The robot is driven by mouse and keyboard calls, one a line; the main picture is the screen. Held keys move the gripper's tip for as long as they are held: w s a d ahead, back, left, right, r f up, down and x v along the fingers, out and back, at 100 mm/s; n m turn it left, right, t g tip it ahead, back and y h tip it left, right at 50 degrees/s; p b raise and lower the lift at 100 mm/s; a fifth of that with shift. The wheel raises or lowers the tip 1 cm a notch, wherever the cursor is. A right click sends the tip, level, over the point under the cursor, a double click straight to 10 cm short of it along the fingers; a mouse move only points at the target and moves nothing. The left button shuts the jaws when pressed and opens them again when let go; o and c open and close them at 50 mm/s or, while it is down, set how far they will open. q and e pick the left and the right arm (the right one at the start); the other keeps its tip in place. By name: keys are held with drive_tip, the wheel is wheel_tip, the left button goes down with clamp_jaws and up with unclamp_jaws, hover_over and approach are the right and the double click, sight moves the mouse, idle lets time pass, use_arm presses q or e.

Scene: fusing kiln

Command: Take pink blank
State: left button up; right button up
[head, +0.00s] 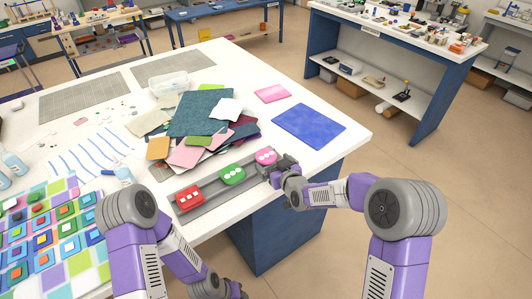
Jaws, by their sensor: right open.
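The pink blank (266,156) is a small rounded piece with pale spots, lying at the far right end of a long grey tray (213,182). On the same tray lie a green blank (232,174) in the middle and a red blank (189,198) at the near left end. My right gripper (268,172) is open, low over the table edge just in front of the pink blank, and seems apart from it. My left arm is folded at the bottom, and its gripper does not show.
Behind the tray is a pile of coloured sheets (205,112). A pink sheet (271,94) and a blue sheet (308,126) lie to the right. A clear plastic box (168,84) stands behind. A multicoloured tile panel (50,235) fills the left. The table's right edge is close to my right arm.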

sight(267, 157)
drive_tip(key=x, duration=0.4)
drive_tip(key=shift+w+d+f, duration=0.25)
drive_tip(key=shift+f, duration=0.15)
drive_tip(key=shift+w+a+f, duration=0.2)
drive_tip(key=shift+w+a, duration=0.05)
drive_tip(key=shift+w, duration=0.3)
drive_tip(key=shift+c, duration=0.2)
drive_tip(key=c, duration=1)
